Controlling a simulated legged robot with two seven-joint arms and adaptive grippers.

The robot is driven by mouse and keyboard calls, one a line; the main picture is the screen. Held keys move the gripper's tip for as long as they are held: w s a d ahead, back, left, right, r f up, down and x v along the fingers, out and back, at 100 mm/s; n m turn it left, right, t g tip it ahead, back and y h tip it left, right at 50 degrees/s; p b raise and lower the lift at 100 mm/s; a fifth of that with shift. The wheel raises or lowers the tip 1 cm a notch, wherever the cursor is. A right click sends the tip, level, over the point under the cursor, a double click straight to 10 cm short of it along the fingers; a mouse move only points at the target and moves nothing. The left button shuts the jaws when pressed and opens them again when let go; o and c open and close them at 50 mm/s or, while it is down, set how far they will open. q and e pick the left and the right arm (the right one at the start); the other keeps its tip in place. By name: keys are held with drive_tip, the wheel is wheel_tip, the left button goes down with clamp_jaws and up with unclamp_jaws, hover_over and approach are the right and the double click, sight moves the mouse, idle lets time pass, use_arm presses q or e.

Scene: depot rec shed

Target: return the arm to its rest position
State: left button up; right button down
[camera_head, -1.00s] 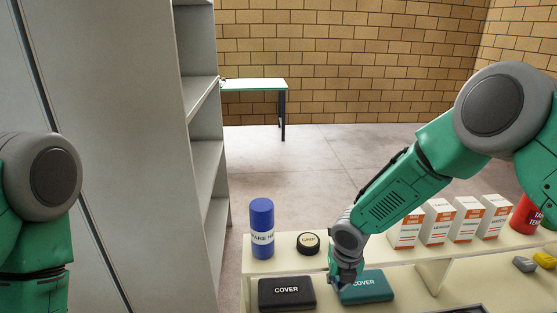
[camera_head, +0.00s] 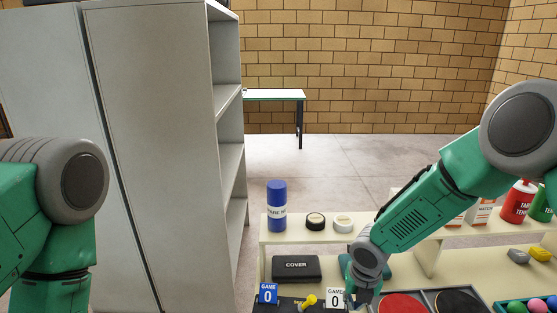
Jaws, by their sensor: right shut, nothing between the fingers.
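My right arm comes in from the right. Its gripper (camera_head: 362,293) is small and low in the view, shut with nothing between its fingers. It is just right of the white score card reading 0 (camera_head: 336,297), and I cannot tell whether they touch. A black case marked COVER (camera_head: 296,267) lies to its upper left. A teal case is mostly hidden behind the right wrist. My left arm is at the left edge, hanging down, and its gripper is out of the picture.
A blue bottle (camera_head: 277,207) and two round tins stand on the raised ledge. A blue score card (camera_head: 268,293) and a yellow piece (camera_head: 308,302) are at the front. Red and black discs lie in trays (camera_head: 402,304) right of the gripper. A red bottle (camera_head: 518,201) stands far right.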

drive_tip(key=s+f+m, duration=0.2)
drive_tip(key=s, duration=0.1)
drive_tip(key=s+a+f+m+g+y, duration=0.1)
drive_tip(key=s+m, duration=0.2)
drive_tip(key=s+f+m, duration=0.2)
drive_tip(key=s+m, duration=0.1)
drive_tip(key=shift+s+a+f+y, duration=0.3)
drive_tip(key=shift+s+a, duration=0.05)
drive_tip(key=shift+s, duration=0.05)
drive_tip(key=s+d+m+h, duration=0.1)
drive_tip(key=s+d+m, duration=0.5)
drive_tip(key=s+m, duration=0.7)
drive_tip(key=s+d+m+h, duration=0.1)
drive_tip(key=s+d+m, duration=0.5)
drive_tip(key=s+m, duration=0.75)
use_arm(q)
wheel_tip(320, 180, down, 19)
drive_tip(key=b, duration=1.8)
drive_tip(key=shift+w+a+b, duration=0.25)
drive_tip(key=shift+a+b, duration=0.15)
use_arm(e)
drive_tip(key=w+f, duration=0.1)
drive_tip(key=f, duration=0.8)
drive_tip(key=w+a+f, duration=0.1)
drive_tip(key=w+f, duration=0.1)
drive_tip(key=f, duration=0.8)
drive_tip(key=shift+w+a+f+n, duration=0.15)
drive_tip(key=shift+a+n, duration=0.1)
drive_tip(key=shift+n, duration=0.2)
